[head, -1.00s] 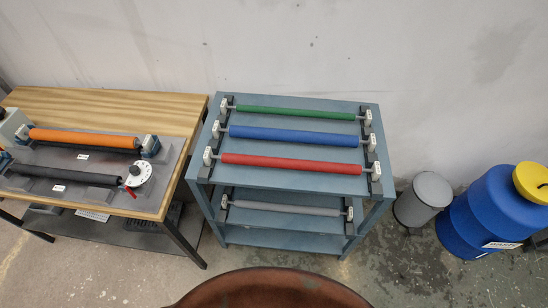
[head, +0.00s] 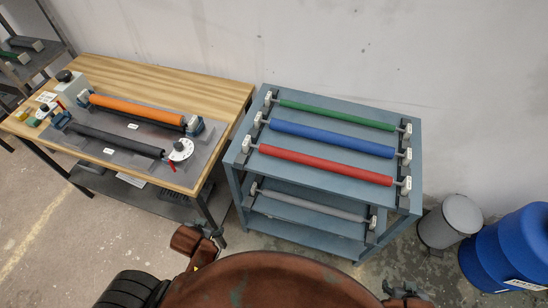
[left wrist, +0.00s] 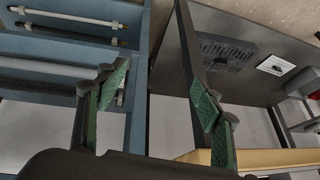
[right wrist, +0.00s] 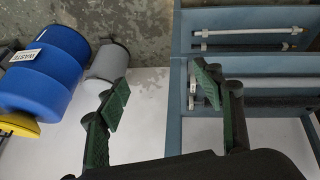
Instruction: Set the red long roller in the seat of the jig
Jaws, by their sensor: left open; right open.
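The red long roller (head: 325,165) lies in its holders on the top of the blue rack, nearest the front edge. The jig (head: 85,148) is a grey plate on the wooden table, with an orange roller (head: 137,110) at its back and a black roller (head: 115,140) at its front. A white dial (head: 181,150) with a red handle is at the front roller's right end. My left gripper (head: 216,234) is open and empty, low in front of the gap between table and rack; its fingers show in the left wrist view (left wrist: 160,95). My right gripper (head: 405,294) is open and empty, below the rack's right side.
A green roller (head: 335,115) and a blue roller (head: 332,138) lie behind the red one. A grey roller (head: 312,206) lies on the lower shelf. A grey bin (head: 450,222) and a blue barrel (head: 510,250) stand right of the rack. Floor at left is clear.

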